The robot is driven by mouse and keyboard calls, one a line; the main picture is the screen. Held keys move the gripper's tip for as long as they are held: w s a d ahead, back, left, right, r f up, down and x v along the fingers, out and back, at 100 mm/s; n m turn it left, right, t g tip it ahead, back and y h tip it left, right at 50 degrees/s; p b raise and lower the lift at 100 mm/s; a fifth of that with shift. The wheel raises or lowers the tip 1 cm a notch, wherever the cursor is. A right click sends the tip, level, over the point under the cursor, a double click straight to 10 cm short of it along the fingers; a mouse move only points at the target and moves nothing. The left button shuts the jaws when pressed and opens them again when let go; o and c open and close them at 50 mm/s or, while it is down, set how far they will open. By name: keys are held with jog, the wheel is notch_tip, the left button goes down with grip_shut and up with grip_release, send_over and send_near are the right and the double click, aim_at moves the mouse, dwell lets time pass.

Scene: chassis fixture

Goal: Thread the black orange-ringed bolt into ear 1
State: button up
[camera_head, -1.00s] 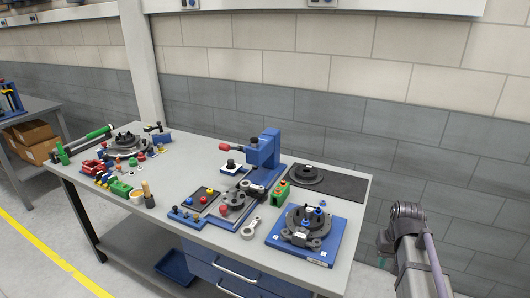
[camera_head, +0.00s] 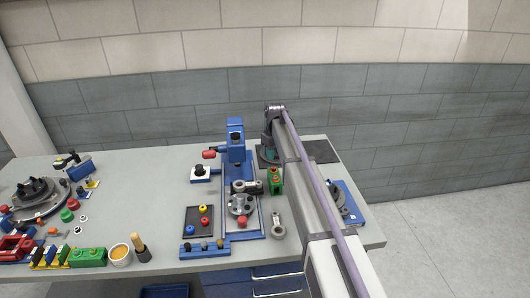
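My arm reaches in from the lower right, and its wrist (camera_head: 271,135) bends down over the back of the bench. The fingers of my gripper are too small or hidden to make out. A dark grey piece (camera_head: 245,187) over the blue press base may be part of it; I cannot tell. The chassis fixture on its blue plate (camera_head: 354,211) is mostly behind my arm, so ear 1 cannot be picked out. A blue rack (camera_head: 203,247) at the front edge holds small parts. I cannot identify the black orange-ringed bolt.
A blue press (camera_head: 236,142) stands at the back. In front are a grey disc (camera_head: 239,205), a black tray (camera_head: 198,222) with coloured pieces and a connecting rod (camera_head: 278,225). A green block (camera_head: 275,184) is close beside my arm. Another fixture (camera_head: 36,197) and loose parts are left.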

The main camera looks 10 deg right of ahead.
aim_at(274, 168)
jog(key=shift+d+f+b, duration=0.25)
jog(key=shift+f+b, duration=0.05)
jog(key=shift+f, duration=0.05)
jog(key=f+b, duration=0.6)
jog(key=shift+a+f, duration=0.25)
jog(key=shift+a, duration=0.05)
jog(key=shift+r, duration=0.2)
grip_shut()
notch_tip(274, 168, up, 7)
jog(key=p, duration=0.7)
jog(key=shift+r, duration=0.1)
